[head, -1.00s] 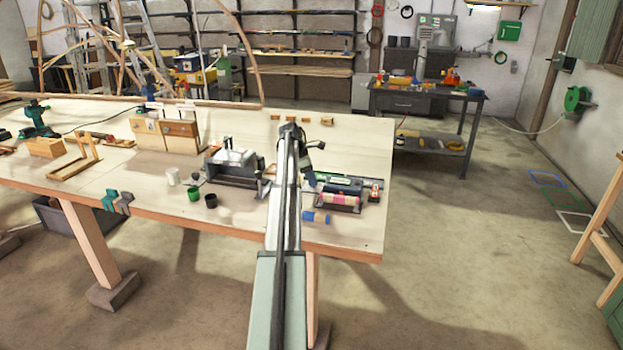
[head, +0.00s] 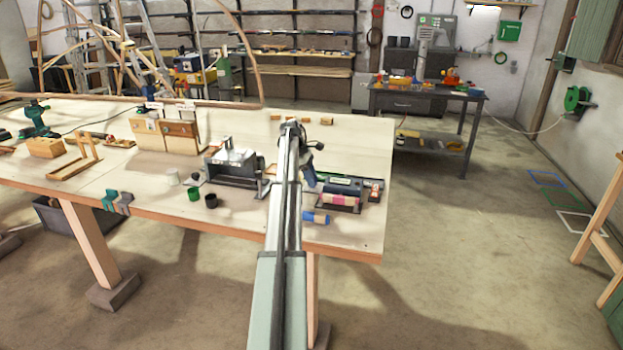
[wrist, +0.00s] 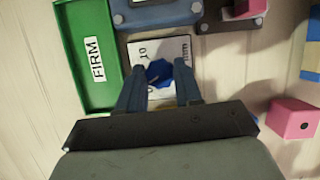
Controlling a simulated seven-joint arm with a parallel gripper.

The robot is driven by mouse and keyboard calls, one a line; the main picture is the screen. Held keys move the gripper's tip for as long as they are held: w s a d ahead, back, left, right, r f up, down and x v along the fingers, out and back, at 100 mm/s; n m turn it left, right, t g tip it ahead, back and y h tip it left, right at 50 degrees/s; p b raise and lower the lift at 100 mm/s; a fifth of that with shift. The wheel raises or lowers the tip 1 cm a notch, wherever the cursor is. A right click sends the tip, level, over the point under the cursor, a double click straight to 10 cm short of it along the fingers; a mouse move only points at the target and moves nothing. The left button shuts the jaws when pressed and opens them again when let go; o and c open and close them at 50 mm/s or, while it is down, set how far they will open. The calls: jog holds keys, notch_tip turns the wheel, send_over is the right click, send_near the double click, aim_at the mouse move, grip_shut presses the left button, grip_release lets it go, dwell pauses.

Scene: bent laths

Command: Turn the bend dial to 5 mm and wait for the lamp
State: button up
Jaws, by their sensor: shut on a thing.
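The bend dial's blue knob (wrist: 159,73) sits on a white scale plate (wrist: 174,48) in the wrist view. A "10" is legible at the plate's upper left; the other marks are partly covered, and I cannot read the setting. My gripper (wrist: 160,82) has its two fingers on either side of the knob and is shut on it. In the head view my gripper (head: 309,178) is down at the left end of the blue-grey bending device (head: 342,186), and the dial is hidden there. I cannot make out a lamp in either view.
A green tray marked FIRM (wrist: 88,50) lies close left of the dial in the wrist view. A pink block (wrist: 292,118) is at the right. A grey metal fixture (head: 236,165) and dark and green cups (head: 211,201) stand left of my arm on the bench.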

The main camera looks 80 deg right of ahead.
jog(key=m+y, duration=0.1)
jog(key=m, duration=0.1)
jog(key=m+y, duration=0.1)
jog(key=m, duration=0.2)
jog(key=shift+d+m+t, duration=0.15)
jog(key=shift+m+t, duration=0.15)
dwell(0.5)
jog(key=o, duration=1)
jog(key=shift+r, duration=0.1)
jog(key=v, duration=0.7)
jog(key=shift+d+r, duration=0.1)
jog(key=shift+r, duration=0.05)
jog(key=shift+w, duration=0.1)
